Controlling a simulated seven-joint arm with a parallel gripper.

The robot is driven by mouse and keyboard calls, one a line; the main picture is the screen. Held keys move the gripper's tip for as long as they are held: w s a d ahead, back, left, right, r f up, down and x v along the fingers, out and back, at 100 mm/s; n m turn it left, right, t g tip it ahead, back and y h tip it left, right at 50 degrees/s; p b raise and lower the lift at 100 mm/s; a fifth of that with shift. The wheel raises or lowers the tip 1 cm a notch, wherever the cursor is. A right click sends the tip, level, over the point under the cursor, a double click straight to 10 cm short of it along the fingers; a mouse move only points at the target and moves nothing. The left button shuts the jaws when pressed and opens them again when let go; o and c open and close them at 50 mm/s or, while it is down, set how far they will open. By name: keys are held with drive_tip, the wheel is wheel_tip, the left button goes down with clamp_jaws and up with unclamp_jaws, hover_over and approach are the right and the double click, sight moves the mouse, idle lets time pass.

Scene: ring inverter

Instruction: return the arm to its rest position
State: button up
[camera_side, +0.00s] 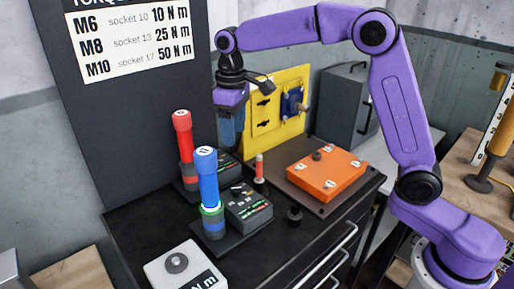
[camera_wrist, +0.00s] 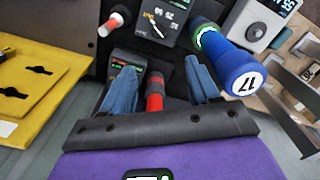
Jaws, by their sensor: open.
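My arm is purple and bent, with my gripper (camera_side: 229,140) hanging above the back of the black bench, right of the red tool (camera_side: 183,150). In the wrist view my gripper (camera_wrist: 158,66) has its two blue fingers spread wide. The red tool (camera_wrist: 155,92) shows between them there, partly hidden by the gripper's dark bar. In the side view it stands upright in its dock, and no contact with the fingers shows. The blue tool (camera_side: 208,180) stands upright in the front dock. Its top, marked 17, shows at the right of the wrist view (camera_wrist: 238,70).
A yellow panel (camera_side: 290,85) stands close behind my gripper, with a grey cabinet (camera_side: 345,105) beside it. An orange block (camera_side: 326,172) lies on a dark plate. A small red-tipped post (camera_side: 259,168) stands near it. A white box (camera_side: 185,272) is at the front.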

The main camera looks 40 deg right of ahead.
drive_tip(key=s+d+f+n, duration=0.2)
drive_tip(key=s+d, duration=0.1)
drive_tip(key=s, duration=0.8)
drive_tip(key=s+d+f+n, duration=0.2)
drive_tip(key=s+d, duration=0.1)
drive_tip(key=s, duration=0.8)
drive_tip(key=s+d+f+n, duration=0.2)
drive_tip(key=s+d, duration=0.2)
drive_tip(key=s, duration=0.8)
drive_tip(key=shift+f, duration=0.3)
